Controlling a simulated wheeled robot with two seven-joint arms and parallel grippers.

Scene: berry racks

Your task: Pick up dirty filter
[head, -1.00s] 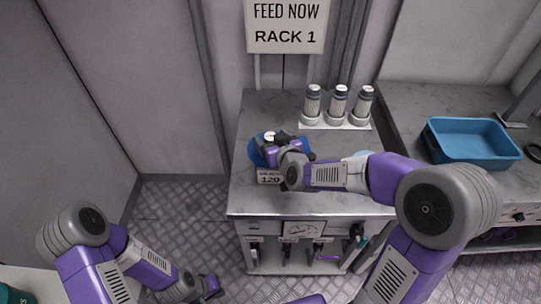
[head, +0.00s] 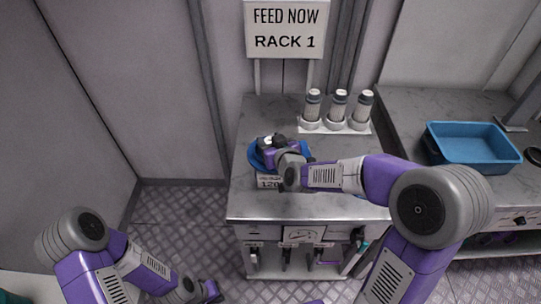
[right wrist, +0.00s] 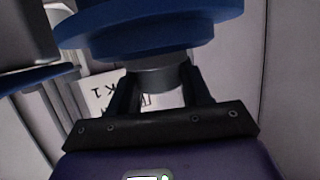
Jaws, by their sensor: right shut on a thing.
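My right gripper (head: 272,146) is over the counter at a round blue part (head: 256,158) behind a small number card. In the right wrist view its two fingers (right wrist: 164,92) are shut on a short grey neck (right wrist: 158,76) that joins a wide blue disc (right wrist: 150,28). A small white top shows by the gripper in the head view. Whether this grey piece is the dirty filter I cannot tell. Three upright filters (head: 339,108) with white tops stand on a white holder at the back. My left gripper (head: 210,291) is low at the bottom, its jaws unclear.
The number card (head: 268,184) stands at the front of the blue part. A blue tray (head: 472,143) sits on the right-hand counter. A sign reading "FEED NOW RACK 1" (head: 286,30) hangs at the back. The counter's left front (head: 245,207) is clear.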

